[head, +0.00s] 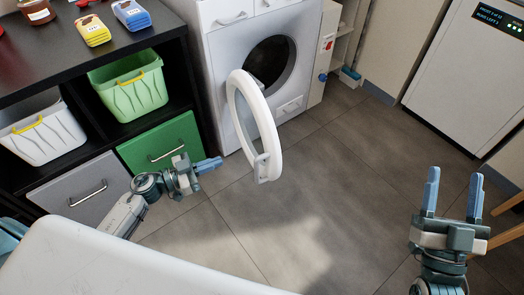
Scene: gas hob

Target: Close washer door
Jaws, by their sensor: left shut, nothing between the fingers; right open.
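The white washer (220,75) stands at the top middle of the head view. Its round door (273,138) is swung wide open toward me, a white ring with a latch piece at its lower edge. The dark drum opening (270,62) is uncovered behind it. My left gripper (220,161) is shut and empty, to the left of the door, apart from it in the picture. My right gripper (454,175) is open and empty, far to the right of the door, with its fingers pointing up in the picture.
A black shelf (190,62) at the left holds a green basket (135,96), a white basket (45,142), a green drawer (160,140) and a grey drawer (80,195). A white appliance (455,80) stands at the right. The tiled floor between is clear.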

